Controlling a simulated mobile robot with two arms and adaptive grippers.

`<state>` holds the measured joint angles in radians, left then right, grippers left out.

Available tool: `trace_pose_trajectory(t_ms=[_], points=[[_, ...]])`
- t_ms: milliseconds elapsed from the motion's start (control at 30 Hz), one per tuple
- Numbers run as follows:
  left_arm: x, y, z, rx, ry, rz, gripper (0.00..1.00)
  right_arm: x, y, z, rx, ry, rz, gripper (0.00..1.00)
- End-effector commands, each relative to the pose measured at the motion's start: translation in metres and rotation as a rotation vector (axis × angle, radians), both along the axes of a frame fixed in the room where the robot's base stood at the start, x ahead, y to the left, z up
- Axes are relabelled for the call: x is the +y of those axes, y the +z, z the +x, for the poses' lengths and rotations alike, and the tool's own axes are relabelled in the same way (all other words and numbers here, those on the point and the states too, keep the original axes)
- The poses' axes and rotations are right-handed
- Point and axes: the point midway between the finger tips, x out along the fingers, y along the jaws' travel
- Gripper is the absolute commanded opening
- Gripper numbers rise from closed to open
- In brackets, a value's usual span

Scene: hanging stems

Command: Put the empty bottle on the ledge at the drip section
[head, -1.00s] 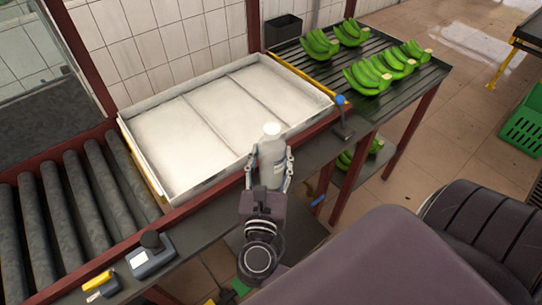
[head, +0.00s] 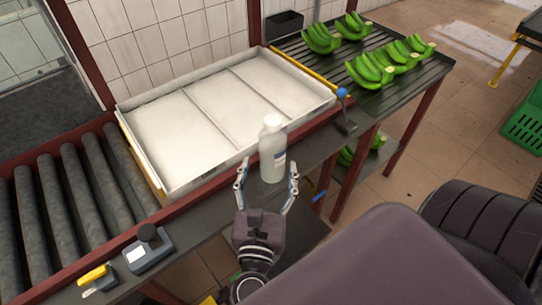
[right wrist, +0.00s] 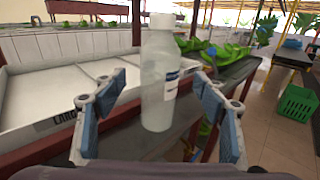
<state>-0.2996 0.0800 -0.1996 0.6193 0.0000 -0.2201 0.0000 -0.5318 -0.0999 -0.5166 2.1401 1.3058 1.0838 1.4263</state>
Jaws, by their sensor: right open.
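The bottle (head: 272,150) is pale and translucent with a white cap and a label on its side. It stands upright on the dark ledge (head: 212,212) in front of the white tray. In the right wrist view the bottle (right wrist: 158,80) stands just beyond and between the open fingers. My right gripper (head: 267,185) is open, its fingers on the near side of the bottle and apart from it. My left gripper is not in view.
A white sectioned tray (head: 190,112) lies behind the ledge. Green banana bunches (head: 370,70) lie on a slatted rack (head: 430,77) at right. A blue-knobbed lever (head: 343,108), a small scale-like device (head: 148,250) and a yellow-handled tool (head: 95,275) are on the ledge. Rollers (head: 70,200) are at left.

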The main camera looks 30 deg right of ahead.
Motion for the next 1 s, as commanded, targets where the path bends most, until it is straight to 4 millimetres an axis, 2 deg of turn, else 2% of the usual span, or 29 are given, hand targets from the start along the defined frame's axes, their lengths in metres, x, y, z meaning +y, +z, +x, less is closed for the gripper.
trace_pose_trajectory(t_ms=[100,333,1000], points=[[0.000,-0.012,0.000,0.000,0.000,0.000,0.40,0.016,-0.004,-0.019,0.003,0.000,0.003,0.65],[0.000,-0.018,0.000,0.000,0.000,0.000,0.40,0.034,-0.001,-0.039,0.001,0.001,0.001,0.65],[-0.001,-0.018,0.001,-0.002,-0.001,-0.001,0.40,0.037,0.000,-0.042,-0.001,0.000,0.001,0.65]])
